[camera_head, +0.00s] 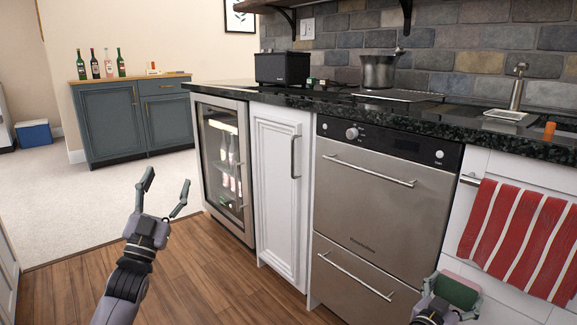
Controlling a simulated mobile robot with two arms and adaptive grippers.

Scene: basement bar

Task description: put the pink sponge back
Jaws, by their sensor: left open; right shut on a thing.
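My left gripper (166,182) is open and empty, raised above the wooden floor at the lower left. My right gripper (450,292) is at the bottom right edge, in front of the steel drawer appliance and below the counter. It is shut on the pink sponge (463,281), of which a pinkish top edge and a dark green face show. The rest of the sponge and part of the gripper are hidden or cut off by the frame.
A black stone counter (468,117) runs across the right, holding a toaster-like black box (282,68), a pot (378,72), a steel stand (517,88) and a small orange object (549,131). A red striped towel (520,236) hangs below.

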